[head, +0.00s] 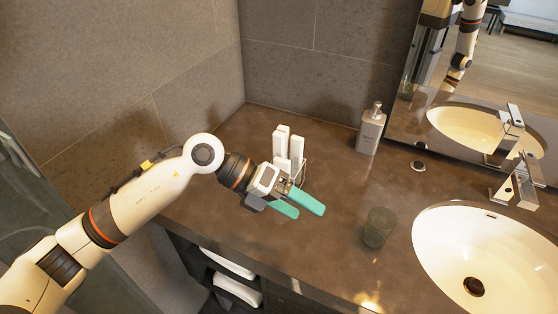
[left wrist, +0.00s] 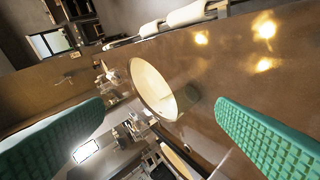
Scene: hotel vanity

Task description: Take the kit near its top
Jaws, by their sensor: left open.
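Several slim white upright boxes (head: 282,142), which look like the kits, stand in a wire holder (head: 304,168) at the back left of the brown counter. I cannot tell which one the task means. My left gripper (head: 308,212) is in front of the holder, hiding its lower part, with its teal fingers pointing right, away from the boxes. It is open and empty. In the left wrist view, the two teal fingers are wide apart with nothing between them, and no kit shows. My right gripper is not in view.
A dark glass tumbler (head: 378,228) stands right of my gripper. A grey soap dispenser (head: 371,129) stands at the back by the mirror (head: 480,85). A white sink (head: 490,245) with a chrome tap (head: 520,180) is at the right. Rolled white towels (head: 235,288) lie below the counter.

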